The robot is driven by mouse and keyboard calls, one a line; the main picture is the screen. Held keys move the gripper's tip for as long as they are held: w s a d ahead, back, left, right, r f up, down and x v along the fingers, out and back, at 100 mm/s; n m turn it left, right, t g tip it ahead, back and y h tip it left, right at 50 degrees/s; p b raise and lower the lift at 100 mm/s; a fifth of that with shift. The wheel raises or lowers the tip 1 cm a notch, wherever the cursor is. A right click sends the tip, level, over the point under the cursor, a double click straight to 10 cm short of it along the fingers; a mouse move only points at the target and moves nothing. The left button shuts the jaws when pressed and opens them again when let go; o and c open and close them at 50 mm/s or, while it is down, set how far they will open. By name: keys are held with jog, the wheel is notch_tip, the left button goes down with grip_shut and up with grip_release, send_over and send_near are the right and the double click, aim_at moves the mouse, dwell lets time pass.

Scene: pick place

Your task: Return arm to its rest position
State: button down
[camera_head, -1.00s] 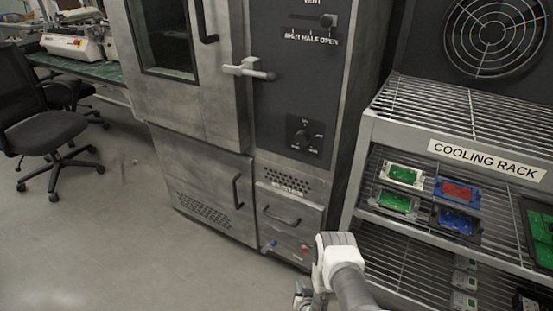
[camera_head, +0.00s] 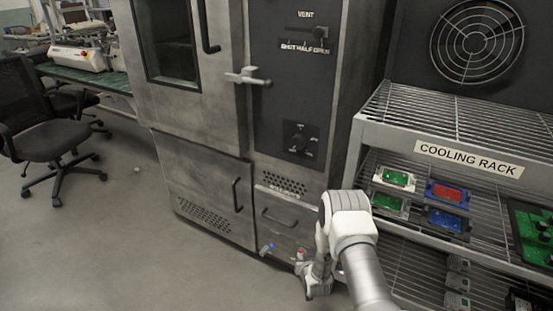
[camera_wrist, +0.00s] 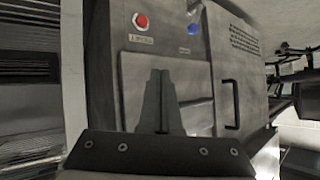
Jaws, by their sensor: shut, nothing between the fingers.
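My arm (camera_head: 350,225) rises from the bottom of the head view, with its white elbow in front of the cooling rack's left edge. The wrist end hangs low near the oven's base, and the fingers are hard to make out there. In the wrist view my gripper (camera_wrist: 160,82) shows its two dark fingers together, shut with nothing between them. Behind the fingers is the oven's lower front, with a red button (camera_wrist: 141,21) and a blue knob (camera_wrist: 193,29). No object touches the gripper.
The cooling rack (camera_head: 440,135) stands close on the right, holding several green, red and blue boards. The grey oven (camera_head: 200,120) is ahead. An office chair (camera_head: 45,135) stands at the left. The floor (camera_head: 110,245) at front left is clear.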

jog(key=w+d+r+g, duration=0.1)
jog(key=w+r, duration=0.1)
jog(key=r, duration=0.7)
jog(key=w+r, duration=0.2)
jog(key=r, duration=0.7)
jog(key=s+d+r+g+h, duration=0.1)
jog(key=s+r, duration=0.2)
jog(key=r, duration=0.5)
jog(key=s+d+r, duration=0.1)
jog(key=s+r, duration=0.1)
jog(key=r, duration=0.6)
jog(key=s+d+r+g, duration=0.1)
jog(key=s+r+g, duration=0.1)
jog(key=s+r, duration=1.3)
jog(key=s+d+r+g, duration=0.1)
jog(key=s+r+g, duration=0.1)
jog(key=s, duration=2)
notch_tip(320, 180, up, 24)
jog(key=p, duration=2.4)
jog(key=shift+w+r+n, duration=0.2)
jog(key=shift+r+n, duration=0.05)
jog(key=shift+n, duration=0.05)
